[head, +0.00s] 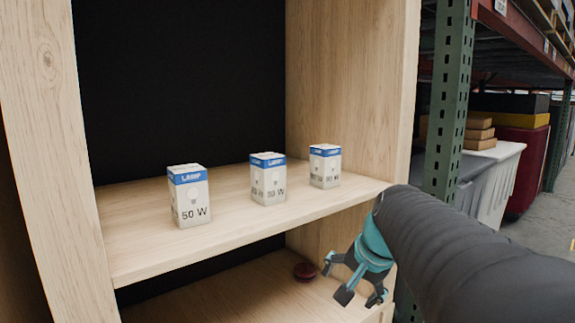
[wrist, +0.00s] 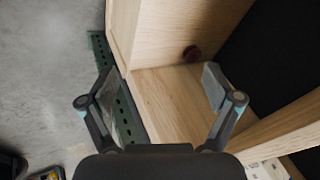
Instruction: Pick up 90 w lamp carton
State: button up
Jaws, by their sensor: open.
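Three white lamp cartons with blue top bands stand upright in a row on the upper shelf in the head view. The left carton (head: 189,197) reads 50 W. The middle carton (head: 268,179) seems to read 30 W or 80 W. The right carton (head: 325,166) has small print that looks like 90 W, but I cannot be sure. My gripper (head: 352,282) is open and empty, below and in front of the shelf edge, apart from all cartons. Its spread fingers also show in the wrist view (wrist: 157,82). Part of a white printed carton (wrist: 266,170) shows at that view's lower right corner.
The wooden upper shelf (head: 135,225) has side walls and a dark back. A dark red round object (head: 304,271) lies on the lower shelf, near my gripper in the picture. A green rack post (head: 447,95) stands right of the cabinet. Open floor lies further right.

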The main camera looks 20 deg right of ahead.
jog(key=w+d+r+m+t, duration=0.1)
jog(key=w+d+r+m, duration=0.2)
jog(key=r+m, duration=0.1)
jog(key=w+d+r+m+t+y, duration=0.1)
jog(key=w+d+r+m, duration=0.2)
jog(key=r+m, duration=0.1)
jog(key=w+d+r+m+t, duration=0.1)
jog(key=w+d+r+m, duration=0.2)
jog(key=r, duration=0.3)
jog(key=shift+w+d+r+m+t+y, duration=0.15)
jog(key=shift+w+d+m+t+y, duration=0.2)
jog(key=shift+w+d, duration=0.2)
jog(key=m+t+y, duration=0.2)
jog(key=m+t, duration=0.1)
jog(key=m, duration=0.7)
send_near(330, 147)
jog(key=x, duration=0.6)
jog(key=shift+a+f, duration=0.3)
jog(key=shift+a, duration=0.05)
jog(key=shift+d+x, duration=0.2)
jog(key=shift+x, duration=2.4)
jog(key=shift+r, duration=0.25)
jog(key=c, duration=1.3)
